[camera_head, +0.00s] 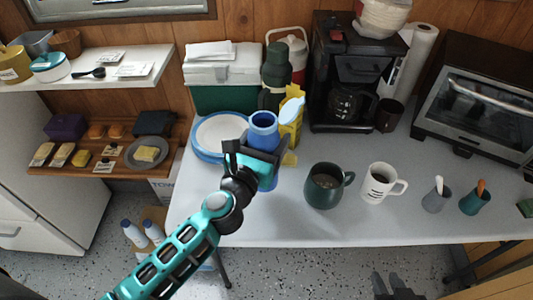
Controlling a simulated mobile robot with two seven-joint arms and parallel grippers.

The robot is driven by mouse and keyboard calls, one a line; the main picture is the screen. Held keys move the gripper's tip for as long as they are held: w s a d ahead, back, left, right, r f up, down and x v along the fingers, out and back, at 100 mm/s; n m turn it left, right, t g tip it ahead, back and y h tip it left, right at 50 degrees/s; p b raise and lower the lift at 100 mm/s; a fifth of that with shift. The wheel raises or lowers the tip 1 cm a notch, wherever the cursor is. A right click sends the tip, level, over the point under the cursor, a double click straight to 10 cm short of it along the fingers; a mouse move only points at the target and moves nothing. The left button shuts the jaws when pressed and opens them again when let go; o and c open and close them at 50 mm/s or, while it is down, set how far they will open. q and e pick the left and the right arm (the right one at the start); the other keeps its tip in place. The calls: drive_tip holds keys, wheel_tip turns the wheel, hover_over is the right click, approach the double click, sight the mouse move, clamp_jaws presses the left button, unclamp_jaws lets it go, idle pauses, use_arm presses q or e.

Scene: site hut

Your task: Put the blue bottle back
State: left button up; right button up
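A blue bottle (264,135) stands roughly upright over the left part of the white table, its round top facing me. My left gripper (256,154), on the teal arm from the lower left, has its dark fingers around the bottle and is shut on it. The wrist and fingers hide part of the bottle's body. I cannot tell whether its base touches the table. My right gripper (393,283) shows at the bottom edge, with its dark fingers apart and nothing between them.
Close behind the bottle are a yellow container (291,122), a dark green flask (276,72) and blue-rimmed plates (217,134). A green mug (325,186) and white mug (380,183) stand to the right. Several foods line the left shelf (108,165). The table's front middle is clear.

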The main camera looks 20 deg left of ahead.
use_arm(q)
drive_tip(key=shift+f+b, duration=1.65)
drive_tip(key=shift+f, duration=0.5)
drive_tip(key=shift+f, duration=0.15)
drive_tip(key=o, duration=1.4)
drive_tip(key=shift+c, duration=0.2)
